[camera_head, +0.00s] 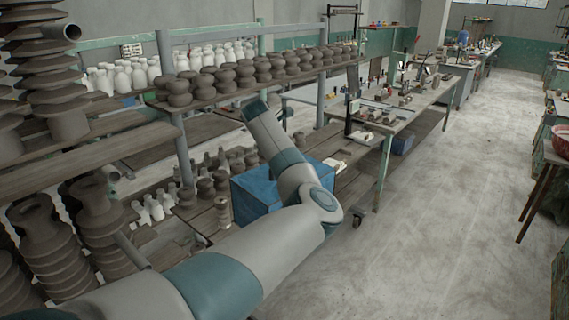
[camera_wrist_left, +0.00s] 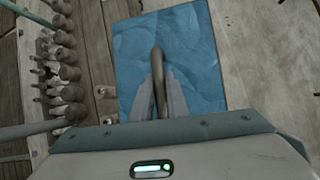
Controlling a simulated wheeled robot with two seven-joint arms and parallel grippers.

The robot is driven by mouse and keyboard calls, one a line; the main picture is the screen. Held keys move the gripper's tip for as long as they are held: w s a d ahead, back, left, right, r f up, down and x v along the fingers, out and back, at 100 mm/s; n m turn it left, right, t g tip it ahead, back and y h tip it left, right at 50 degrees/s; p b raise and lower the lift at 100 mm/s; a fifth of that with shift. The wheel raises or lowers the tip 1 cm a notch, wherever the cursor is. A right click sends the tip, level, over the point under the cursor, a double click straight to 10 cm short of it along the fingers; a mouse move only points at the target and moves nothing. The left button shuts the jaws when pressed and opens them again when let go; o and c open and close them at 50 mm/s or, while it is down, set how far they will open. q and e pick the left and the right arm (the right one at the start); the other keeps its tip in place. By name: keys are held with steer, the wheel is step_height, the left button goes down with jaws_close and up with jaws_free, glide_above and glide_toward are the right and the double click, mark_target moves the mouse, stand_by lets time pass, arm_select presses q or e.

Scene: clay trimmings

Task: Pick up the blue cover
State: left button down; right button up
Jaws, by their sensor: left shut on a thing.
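The blue cover (camera_head: 252,194) is a box-like blue shape on the low wooden shelf in the head view, partly hidden behind my left arm. In the left wrist view the blue cover (camera_wrist_left: 203,55) is a flat, mottled blue square below the gripper. My left gripper (camera_wrist_left: 160,88) is over it, with its two grey fingers shut on a brown-grey bar (camera_wrist_left: 158,62). I cannot tell whether this bar is joined to the cover. In the head view the fingertips are not clearly seen. My right gripper is in neither view.
Several dark clay pots (camera_head: 225,76) line the upper shelf, with white bottles (camera_head: 120,78) behind. Small clay pieces (camera_wrist_left: 65,72) stand left of the cover. A workbench (camera_head: 410,106) runs to the back right. The concrete floor (camera_head: 430,215) at right is open.

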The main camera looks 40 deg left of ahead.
arm_select(q)
steer(key=shift+d, duration=0.3)
steer(key=shift+a+f, duration=0.1)
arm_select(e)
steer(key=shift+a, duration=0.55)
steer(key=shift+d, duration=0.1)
